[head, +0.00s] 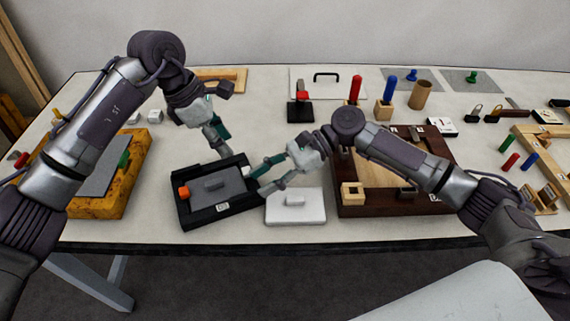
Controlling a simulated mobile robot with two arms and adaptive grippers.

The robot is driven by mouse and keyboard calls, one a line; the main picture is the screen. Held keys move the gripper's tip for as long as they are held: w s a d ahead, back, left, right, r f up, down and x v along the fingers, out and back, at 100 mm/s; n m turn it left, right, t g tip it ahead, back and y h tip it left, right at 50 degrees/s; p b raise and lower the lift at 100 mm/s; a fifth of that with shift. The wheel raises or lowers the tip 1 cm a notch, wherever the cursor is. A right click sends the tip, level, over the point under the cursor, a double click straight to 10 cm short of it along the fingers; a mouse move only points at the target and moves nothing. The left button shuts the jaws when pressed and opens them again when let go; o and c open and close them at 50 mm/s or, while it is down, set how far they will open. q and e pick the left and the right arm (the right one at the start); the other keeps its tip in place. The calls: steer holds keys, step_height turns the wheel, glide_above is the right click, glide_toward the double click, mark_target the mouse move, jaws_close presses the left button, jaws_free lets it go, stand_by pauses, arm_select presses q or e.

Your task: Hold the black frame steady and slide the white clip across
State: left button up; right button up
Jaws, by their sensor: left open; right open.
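The black frame (187,217) lies on the table left of centre, with a grey panel inside and an orange block (183,192) at its left side. A small white piece at the frame's right side (246,168), partly hidden by my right gripper, looks like the white clip. My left gripper (221,148) is open at the frame's far edge; I cannot tell whether it touches. My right gripper (259,181) is open at the frame's right edge, its fingers near the white piece. Contact there is unclear.
A white plate with a raised block (295,216) lies just right of the frame. A dark wooden tray (390,208) stands further right, under my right arm. A yellow-brown board (98,207) is at left. Several coloured pegs and blocks stand at the back.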

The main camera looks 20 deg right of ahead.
mark_target(234, 198)
steer(key=x, duration=0.6)
steer(key=shift+a, duration=0.1)
